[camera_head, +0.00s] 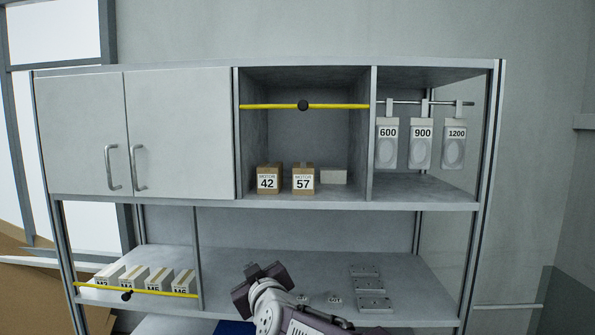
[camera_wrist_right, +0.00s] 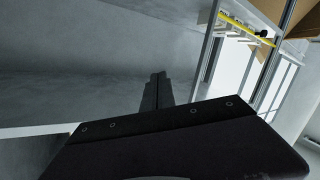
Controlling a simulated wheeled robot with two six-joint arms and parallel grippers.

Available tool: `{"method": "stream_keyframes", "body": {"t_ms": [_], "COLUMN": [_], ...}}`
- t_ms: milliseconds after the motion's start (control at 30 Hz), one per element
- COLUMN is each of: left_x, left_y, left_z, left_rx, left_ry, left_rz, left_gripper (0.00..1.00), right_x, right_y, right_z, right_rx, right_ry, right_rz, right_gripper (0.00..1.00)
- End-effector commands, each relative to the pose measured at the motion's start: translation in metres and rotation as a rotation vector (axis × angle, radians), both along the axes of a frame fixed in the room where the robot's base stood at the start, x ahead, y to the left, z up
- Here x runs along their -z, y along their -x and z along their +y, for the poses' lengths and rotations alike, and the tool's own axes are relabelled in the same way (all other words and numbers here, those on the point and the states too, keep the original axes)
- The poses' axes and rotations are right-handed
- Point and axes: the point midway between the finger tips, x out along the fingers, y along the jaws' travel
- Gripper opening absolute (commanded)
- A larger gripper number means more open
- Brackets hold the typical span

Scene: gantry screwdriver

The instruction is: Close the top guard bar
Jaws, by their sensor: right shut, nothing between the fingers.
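The top guard bar (camera_head: 335,106) is a yellow bar with a black knob (camera_head: 303,105). It lies level across the upper part of the open middle compartment. Behind and below it stand boxes marked 42 (camera_head: 267,182) and 57 (camera_head: 303,183). My right gripper (camera_head: 262,270) is at the lower shelf, well below the bar and apart from it. In the right wrist view its fingers (camera_wrist_right: 158,75) are together and empty. My left gripper is in neither view.
A lower yellow bar (camera_head: 165,292) crosses the front of several small boxes at lower left; it also shows in the right wrist view (camera_wrist_right: 236,26). Closed cabinet doors (camera_head: 180,120) are at upper left. Tags (camera_head: 421,145) hang at upper right. Grey blocks (camera_head: 370,285) lie on the lower shelf.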

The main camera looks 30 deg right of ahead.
Motion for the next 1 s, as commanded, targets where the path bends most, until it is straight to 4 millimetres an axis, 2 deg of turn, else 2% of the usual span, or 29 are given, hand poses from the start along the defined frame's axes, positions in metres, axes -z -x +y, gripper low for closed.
{"method": "stream_keyframes", "body": {"t_ms": [33,67,100,200,300,367,433,633,767,1000], "left_x": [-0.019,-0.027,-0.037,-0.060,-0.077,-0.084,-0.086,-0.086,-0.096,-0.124], "left_y": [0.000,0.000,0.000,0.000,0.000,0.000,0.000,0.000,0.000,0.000], "left_z": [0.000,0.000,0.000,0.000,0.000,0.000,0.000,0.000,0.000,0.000], "left_rx": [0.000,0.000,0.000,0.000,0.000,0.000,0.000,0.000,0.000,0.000], "left_ry": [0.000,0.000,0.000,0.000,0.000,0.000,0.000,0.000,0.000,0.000], "left_rz": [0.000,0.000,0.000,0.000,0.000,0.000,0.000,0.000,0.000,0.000], "left_gripper": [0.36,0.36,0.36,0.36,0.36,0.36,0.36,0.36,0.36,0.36], "right_x": [-0.072,-0.112,-0.165,-0.274,-0.344,-0.367,-0.380,-0.382,-0.392,-0.418], "right_y": [-0.002,0.001,0.008,0.039,0.069,0.081,0.088,0.087,0.073,0.031], "right_z": [-0.010,-0.017,-0.027,-0.050,-0.063,-0.067,-0.069,-0.070,-0.079,-0.101], "right_rx": [0.043,0.076,0.126,0.237,0.305,0.323,0.331,0.334,0.334,0.335], "right_ry": [0.021,0.033,0.043,0.038,0.007,-0.010,-0.023,-0.026,-0.025,-0.025], "right_rz": [-0.128,-0.207,-0.307,-0.508,-0.632,-0.674,-0.699,-0.705,-0.703,-0.702], "right_gripper": [0.00,0.00,0.00,0.00,0.00,0.00,0.00,0.00,0.00,0.00]}}
